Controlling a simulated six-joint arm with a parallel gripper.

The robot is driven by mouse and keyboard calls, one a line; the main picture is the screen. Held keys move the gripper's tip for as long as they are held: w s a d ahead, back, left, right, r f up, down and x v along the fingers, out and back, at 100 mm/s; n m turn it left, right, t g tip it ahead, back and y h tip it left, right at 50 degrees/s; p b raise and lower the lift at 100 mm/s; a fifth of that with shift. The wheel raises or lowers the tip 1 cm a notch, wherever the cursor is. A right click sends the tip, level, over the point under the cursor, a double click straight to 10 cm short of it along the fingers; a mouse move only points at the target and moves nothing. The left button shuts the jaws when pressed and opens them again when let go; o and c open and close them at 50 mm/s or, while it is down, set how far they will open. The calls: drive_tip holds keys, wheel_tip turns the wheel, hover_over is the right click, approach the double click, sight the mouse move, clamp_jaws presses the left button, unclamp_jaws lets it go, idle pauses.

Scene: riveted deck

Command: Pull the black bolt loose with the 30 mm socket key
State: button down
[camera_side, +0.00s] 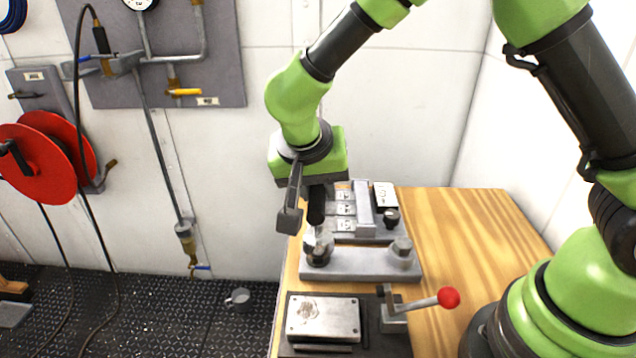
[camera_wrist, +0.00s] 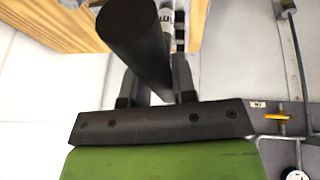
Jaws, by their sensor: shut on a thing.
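My gripper (camera_side: 306,212) points down over the left end of a grey metal bar on the bench, shut on the black handle of the socket key (camera_side: 317,206). The key stands roughly upright, its bright metal socket end low at the bar's left end. A dark round part (camera_side: 318,259), apparently the black bolt or its seat, shows at the socket's foot; the socket hides most of it, and I cannot tell how deeply they engage. In the wrist view the thick black handle (camera_wrist: 135,35) lies between both fingers of my gripper (camera_wrist: 156,80); the socket end is hard to make out.
A grey hex bolt (camera_side: 401,248) stands on the bar's right end. Behind is a grey rack (camera_side: 366,212) with labelled places and a dark piece. In front are a metal plate (camera_side: 323,316) and a red-knobbed lever (camera_side: 447,298). The wooden bench (camera_side: 465,235) is clear at right.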

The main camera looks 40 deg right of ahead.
drive_tip(key=shift+f, duration=1.35)
idle(1.1)
drive_tip(key=n, duration=0.2)
drive_tip(key=n+t+y, duration=0.1)
drive_tip(key=n, duration=0.2)
drive_tip(key=shift+t, duration=0.3)
drive_tip(key=shift+m, duration=0.3)
drive_tip(key=shift+r, duration=0.1)
